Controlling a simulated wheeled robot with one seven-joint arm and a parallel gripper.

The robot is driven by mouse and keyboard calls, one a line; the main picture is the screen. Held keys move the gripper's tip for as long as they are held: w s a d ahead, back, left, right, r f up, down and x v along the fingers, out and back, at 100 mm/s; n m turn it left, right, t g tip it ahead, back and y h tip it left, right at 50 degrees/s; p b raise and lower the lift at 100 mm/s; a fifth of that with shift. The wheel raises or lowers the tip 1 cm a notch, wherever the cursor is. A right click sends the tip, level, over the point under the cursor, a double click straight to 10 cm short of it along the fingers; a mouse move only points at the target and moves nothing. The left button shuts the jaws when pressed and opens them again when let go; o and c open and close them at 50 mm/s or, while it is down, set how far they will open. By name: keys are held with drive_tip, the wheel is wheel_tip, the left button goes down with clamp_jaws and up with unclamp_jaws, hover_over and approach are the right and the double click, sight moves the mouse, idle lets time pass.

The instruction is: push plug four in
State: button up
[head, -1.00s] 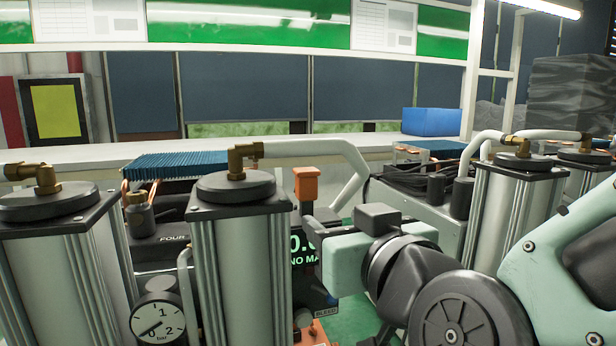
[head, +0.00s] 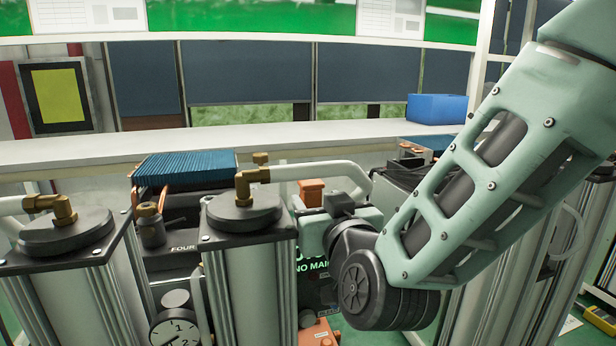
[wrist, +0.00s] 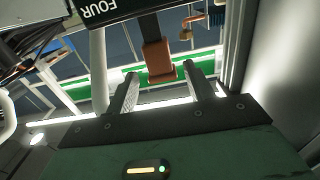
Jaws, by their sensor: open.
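An orange plug (head: 312,192) shows in the head view behind the front middle column, at the unit labelled FOUR (head: 184,248). I take it to be plug four. In the wrist view an orange-brown plug (wrist: 158,58) on a dark stem lies at the gap between the fingertips of my gripper (wrist: 162,69). My gripper is open, with a finger on each side and no clear contact. The FOUR label (wrist: 100,10) appears upside down there. In the head view my fingers are hidden; I cannot tell how deep the plug is seated.
Silver columns with brass elbows stand close in front, one in the middle (head: 248,270) and one at left (head: 70,290). A pale pipe (head: 320,168) runs behind. A pressure gauge (head: 175,330) sits between these columns. A white bench (head: 130,149) runs behind.

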sight(308, 189)
drive_tip(key=p+x, duration=0.2)
drive_tip(key=x, duration=0.4)
drive_tip(key=shift+w, duration=0.4)
